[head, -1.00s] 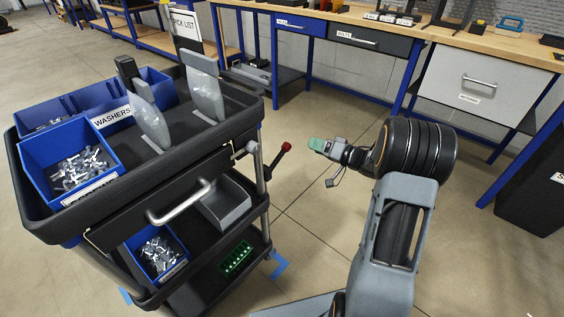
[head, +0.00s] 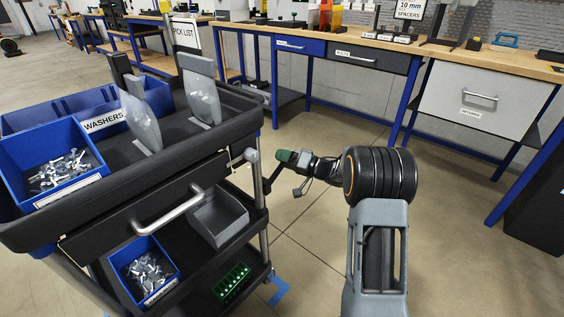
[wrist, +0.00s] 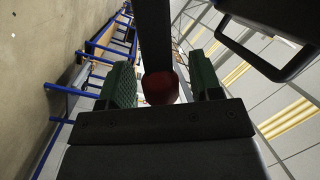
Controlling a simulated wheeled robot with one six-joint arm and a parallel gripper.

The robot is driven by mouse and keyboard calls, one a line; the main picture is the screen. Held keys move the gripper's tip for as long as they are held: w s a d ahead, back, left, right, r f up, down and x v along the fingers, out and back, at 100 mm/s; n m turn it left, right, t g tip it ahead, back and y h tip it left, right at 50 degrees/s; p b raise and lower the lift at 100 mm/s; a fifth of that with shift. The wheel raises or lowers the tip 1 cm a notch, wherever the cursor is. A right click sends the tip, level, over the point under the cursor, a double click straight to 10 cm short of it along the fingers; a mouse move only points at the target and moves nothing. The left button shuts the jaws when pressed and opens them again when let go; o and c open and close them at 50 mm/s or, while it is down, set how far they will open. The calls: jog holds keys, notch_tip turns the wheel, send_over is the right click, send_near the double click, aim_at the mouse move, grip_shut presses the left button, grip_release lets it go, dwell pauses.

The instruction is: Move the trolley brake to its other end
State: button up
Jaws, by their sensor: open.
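The trolley brake is a dark lever (head: 269,178) on the right side of the black trolley (head: 232,137), beside its handle end. Its red knob (wrist: 160,88) shows in the wrist view, between my two green fingers at the end of the dark lever (wrist: 155,38). In the head view my gripper (head: 284,156) covers the knob. My gripper (wrist: 161,80) is open, with a finger on each side of the knob. A gap shows on both sides, and I cannot tell how deep the knob sits.
The trolley carries blue bins of fasteners (head: 60,172), clear bags (head: 201,98) and a pull handle (head: 167,212). A workbench (head: 420,56) stands behind. Floor is clear right of the trolley.

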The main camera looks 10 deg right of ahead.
jog(key=shift+w+a, duration=0.4)
jog(key=shift+a, duration=0.15)
